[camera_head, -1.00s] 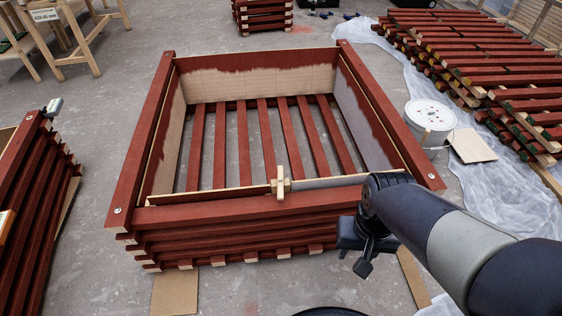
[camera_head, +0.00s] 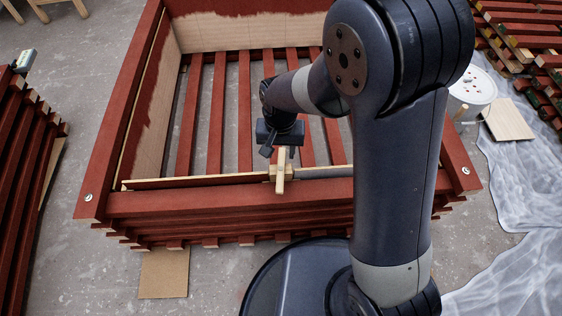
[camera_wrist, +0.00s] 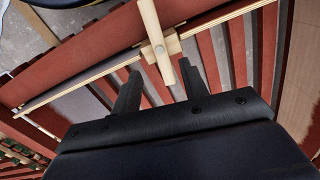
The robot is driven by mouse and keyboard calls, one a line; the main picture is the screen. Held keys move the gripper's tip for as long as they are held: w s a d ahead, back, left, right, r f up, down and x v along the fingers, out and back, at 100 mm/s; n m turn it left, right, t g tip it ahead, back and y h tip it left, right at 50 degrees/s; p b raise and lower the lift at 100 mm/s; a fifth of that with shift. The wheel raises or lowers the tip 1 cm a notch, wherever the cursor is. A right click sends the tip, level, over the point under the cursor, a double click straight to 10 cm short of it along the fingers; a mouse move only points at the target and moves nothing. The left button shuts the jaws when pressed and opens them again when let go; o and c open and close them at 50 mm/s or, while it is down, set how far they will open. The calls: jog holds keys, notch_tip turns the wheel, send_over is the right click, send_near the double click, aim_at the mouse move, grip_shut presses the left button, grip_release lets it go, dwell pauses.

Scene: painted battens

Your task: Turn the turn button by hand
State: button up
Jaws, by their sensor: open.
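The turn button (camera_head: 280,183) is a pale wooden bar on a small light block, at the middle of the front rail of a red-painted batten crate (camera_head: 160,204). It stands across the rail, roughly at right angles to it. In the wrist view the turn button (camera_wrist: 152,22) shows a round pin at its middle. My gripper (camera_head: 282,153) is above the crate's inner side of the rail. In the wrist view my gripper (camera_wrist: 160,69) has its fingers apart, with the bar's near end between them. I cannot tell whether either finger touches it.
A stack of red battens (camera_head: 30,150) stands on the left, and more battens lie at the far right. A white bucket (camera_head: 472,86) and a pale board (camera_head: 507,119) are beside the crate on a plastic sheet (camera_head: 520,180). The crate's slatted inside is empty.

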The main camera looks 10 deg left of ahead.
aim_at(281, 169)
notch_tip(281, 169, down, 8)
jog(key=shift+f+b, duration=0.1)
jog(key=shift+b, duration=1.05)
grip_shut()
